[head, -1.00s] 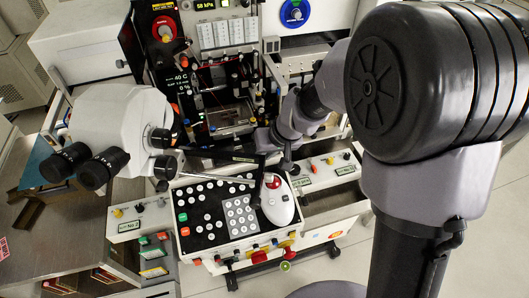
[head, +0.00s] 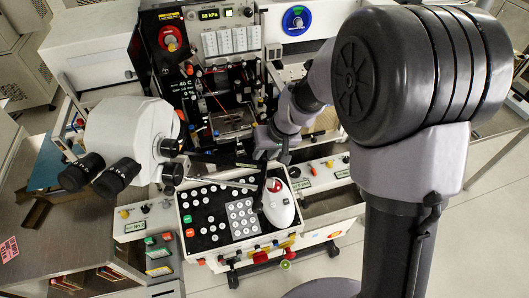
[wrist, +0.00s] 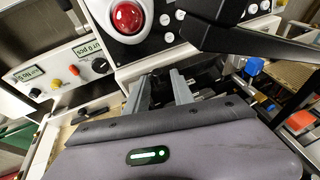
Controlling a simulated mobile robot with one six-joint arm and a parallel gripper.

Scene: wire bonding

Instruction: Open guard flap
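A dark bar (head: 225,158) with a small pale label lies across the front of the machine's work bay, and I take it to be the guard flap. It looks lowered, but its edges are hard to make out. My gripper (head: 266,155) is at the right end of this bar, above the control panel; whether they touch I cannot tell. In the wrist view the two grey fingers of my gripper (wrist: 160,90) stand apart with nothing seen between them. A black angular piece (wrist: 245,40) is right of the fingers there; I cannot tell if it belongs to the flap.
The button panel (head: 210,248) with a red trackball (wrist: 127,17) on a white housing is close to my gripper. A white microscope (head: 125,130) stands left, with a silver rod (head: 215,184) over the panel. Open floor (head: 340,262) is at front right.

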